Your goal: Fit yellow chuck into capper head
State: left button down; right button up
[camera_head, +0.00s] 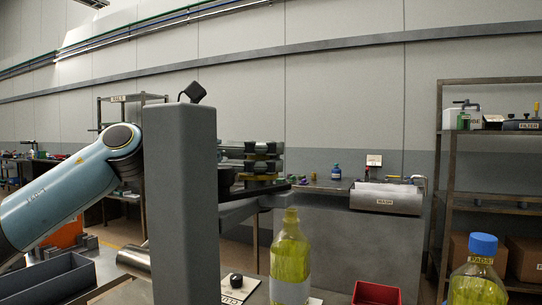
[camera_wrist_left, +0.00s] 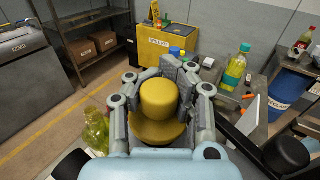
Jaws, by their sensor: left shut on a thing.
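The yellow chuck (camera_wrist_left: 158,98) is in the left wrist view, a round knob above a wider round flange. The fingers of my left gripper (camera_wrist_left: 160,82) are closed around it from both sides. In the head view my left arm passes behind a tall grey post, and my left gripper (camera_head: 264,163) shows just right of that post, with small yellow parts between its dark fingers. Most of the chuck is hidden there. I cannot clearly make out the capper head in either view. My right gripper is not in view.
The tall grey post (camera_head: 182,200) stands between the head camera and my left forearm. A yellow-green bottle (camera_head: 290,258) and a blue-capped bottle (camera_head: 479,275) stand in front. A red bin (camera_head: 376,293) lies between them. A rack (camera_head: 487,147) stands at right.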

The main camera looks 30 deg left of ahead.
pick_arm(q)
jog(key=shift+f, duration=0.35)
jog(key=c, duration=1.1)
grip_release()
jog(key=shift+c, duration=0.2)
notch_tip(320, 180, up, 10)
